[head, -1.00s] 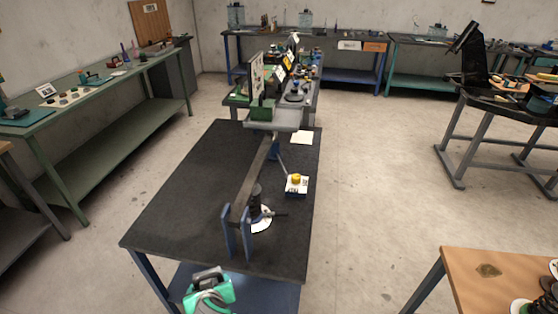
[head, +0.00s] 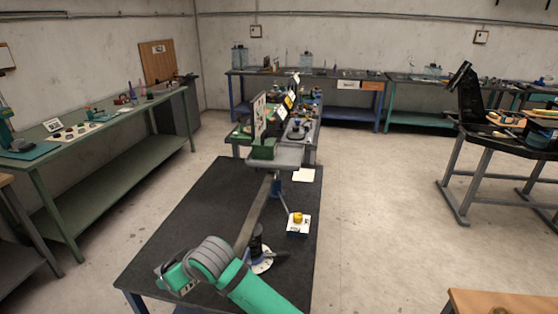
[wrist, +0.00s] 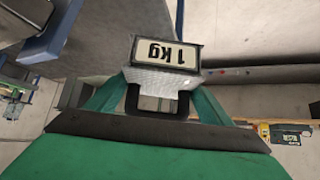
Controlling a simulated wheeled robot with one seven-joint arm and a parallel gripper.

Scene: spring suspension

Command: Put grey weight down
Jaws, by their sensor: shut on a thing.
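The grey weight (wrist: 166,53), a block with an upside-down "1 kg" label, is in the wrist view. My gripper (wrist: 155,82) is shut on it, with a green finger on each side. The weight appears held up in front of the wrist, with a grey surface behind it.
A black upright piece (head: 256,241) and a white disc (head: 262,263) are beside my arm. The table's left part is clear. A green bench (head: 110,125) stands left, with open floor right.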

